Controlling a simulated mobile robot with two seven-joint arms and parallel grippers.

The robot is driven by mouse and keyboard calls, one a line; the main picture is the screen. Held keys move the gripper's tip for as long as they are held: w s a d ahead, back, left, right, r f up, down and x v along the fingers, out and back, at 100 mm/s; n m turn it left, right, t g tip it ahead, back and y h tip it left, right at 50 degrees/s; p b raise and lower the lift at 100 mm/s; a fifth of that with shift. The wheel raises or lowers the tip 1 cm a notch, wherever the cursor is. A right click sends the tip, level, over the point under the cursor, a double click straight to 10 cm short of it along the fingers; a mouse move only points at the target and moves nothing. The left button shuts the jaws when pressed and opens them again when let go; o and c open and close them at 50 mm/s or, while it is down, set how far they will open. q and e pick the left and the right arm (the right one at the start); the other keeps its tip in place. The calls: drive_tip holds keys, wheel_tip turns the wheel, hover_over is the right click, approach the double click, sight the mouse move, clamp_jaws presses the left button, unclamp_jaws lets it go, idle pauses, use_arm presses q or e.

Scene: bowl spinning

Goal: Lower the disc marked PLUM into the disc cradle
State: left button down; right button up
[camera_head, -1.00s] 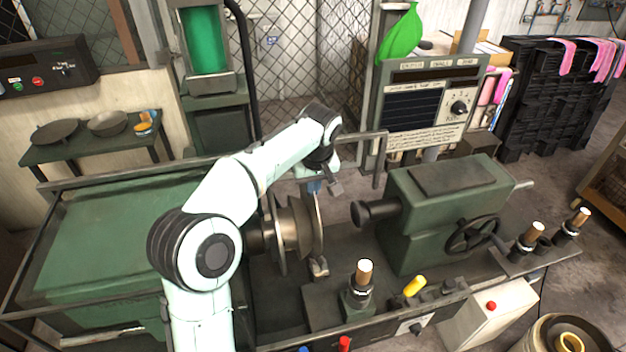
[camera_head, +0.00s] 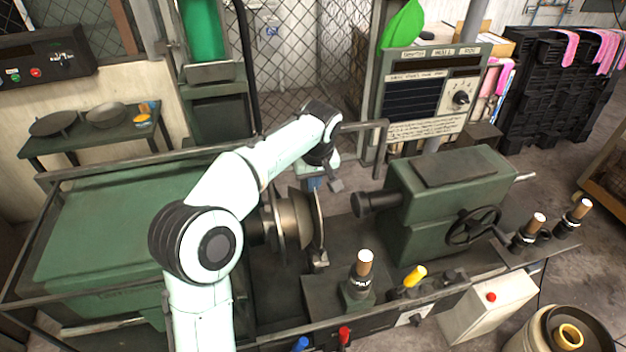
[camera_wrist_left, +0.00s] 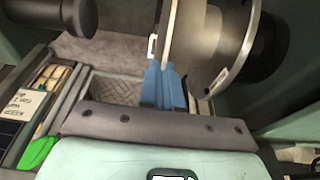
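My left gripper (camera_head: 316,184) is at the upper rim of a thin metal disc (camera_head: 318,212) that stands on edge in the head view. In the left wrist view its blue fingers (camera_wrist_left: 164,88) are closed about the lower rim of the disc (camera_wrist_left: 181,35). A small white tag shows beside the disc there; no PLUM marking can be read. Just below the disc in the head view is a small metal holder (camera_head: 319,262), possibly the disc cradle; whether they touch is unclear. My right gripper is out of view.
A wooden-handled tool (camera_head: 364,265) stands upright in front. A rail (camera_head: 365,126) runs behind.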

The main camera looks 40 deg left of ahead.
use_arm(q)
drive_tip(key=shift+f, duration=0.55)
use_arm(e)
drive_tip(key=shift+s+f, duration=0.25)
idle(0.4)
use_arm(q)
drive_tip(key=shift+f+b, duration=0.5)
drive_tip(key=shift+f, duration=0.2)
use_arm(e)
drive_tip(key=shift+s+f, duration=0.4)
use_arm(q)
drive_tip(key=shift+f, duration=0.15)
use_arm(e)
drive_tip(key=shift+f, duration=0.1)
use_arm(q)
drive_tip(key=shift+f, duration=0.45)
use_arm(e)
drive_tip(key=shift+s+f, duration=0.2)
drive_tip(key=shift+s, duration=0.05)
use_arm(q)
drive_tip(key=c, duration=1.3)
unclamp_jaws()
drive_tip(key=shift+o, duration=0.2)
